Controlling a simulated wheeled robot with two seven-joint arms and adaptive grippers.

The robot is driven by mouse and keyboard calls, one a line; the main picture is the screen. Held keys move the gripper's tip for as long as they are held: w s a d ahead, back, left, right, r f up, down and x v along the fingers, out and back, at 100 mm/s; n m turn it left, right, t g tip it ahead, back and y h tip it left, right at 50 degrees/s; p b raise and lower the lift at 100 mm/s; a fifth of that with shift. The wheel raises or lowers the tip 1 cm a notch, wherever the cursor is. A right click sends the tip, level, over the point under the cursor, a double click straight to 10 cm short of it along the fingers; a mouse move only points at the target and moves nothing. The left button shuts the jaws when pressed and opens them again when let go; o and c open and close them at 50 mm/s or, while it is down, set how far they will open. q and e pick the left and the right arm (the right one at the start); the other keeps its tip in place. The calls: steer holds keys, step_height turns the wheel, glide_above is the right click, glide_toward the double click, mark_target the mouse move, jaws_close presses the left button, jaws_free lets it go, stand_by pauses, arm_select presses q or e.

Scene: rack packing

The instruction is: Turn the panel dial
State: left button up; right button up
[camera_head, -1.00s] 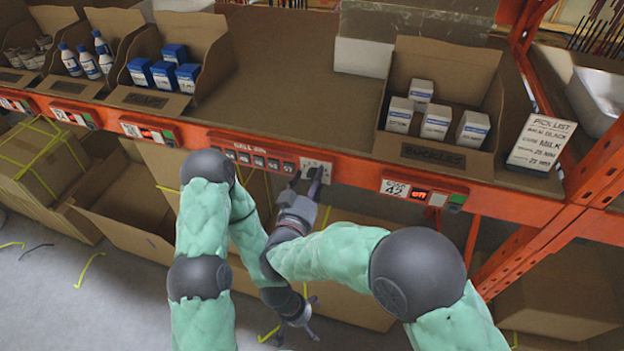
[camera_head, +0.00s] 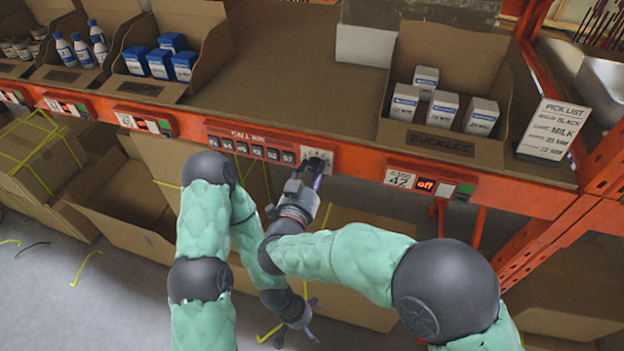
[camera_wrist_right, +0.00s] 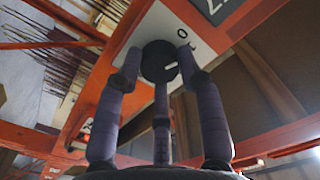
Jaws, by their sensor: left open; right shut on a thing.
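The panel dial (camera_wrist_right: 158,62) is a round black knob with a white mark, on a pale plate (camera_wrist_right: 200,40) with printed characters. In the head view the plate (camera_head: 320,156) sits on the orange rack beam, and my gripper largely hides the dial. My right gripper (camera_head: 314,168) reaches up to the plate. In the right wrist view its fingers (camera_wrist_right: 160,70) are closed around the dial, touching its rim. My left gripper (camera_head: 296,335) hangs low in front of the cartons below the beam, open and empty.
The orange beam (camera_head: 350,168) carries a call-bin number panel (camera_head: 250,145) left of the dial and a display reading "off" (camera_head: 426,185) to the right. Shelf bins hold white boxes (camera_head: 440,105), blue boxes (camera_head: 160,62) and bottles. A pick list card (camera_head: 548,130) stands at right.

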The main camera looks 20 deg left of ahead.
steer(key=m+b, duration=0.3)
steer(key=b, duration=0.1)
steer(key=m+b, duration=0.2)
steer(key=shift+w+d+r+m, duration=0.1)
steer(key=shift+r+m, duration=0.2)
steer(key=shift+r+m+b, duration=0.2)
steer(key=shift+m+b, duration=1.2)
steer(key=shift+b, duration=0.2)
steer(key=o, duration=1)
steer(key=shift+c, duration=0.2)
steer(key=shift+o, duration=0.9)
steer(key=shift+d, duration=0.15)
steer(key=shift+f, duration=0.25)
step_height(320, 180, up, 10)
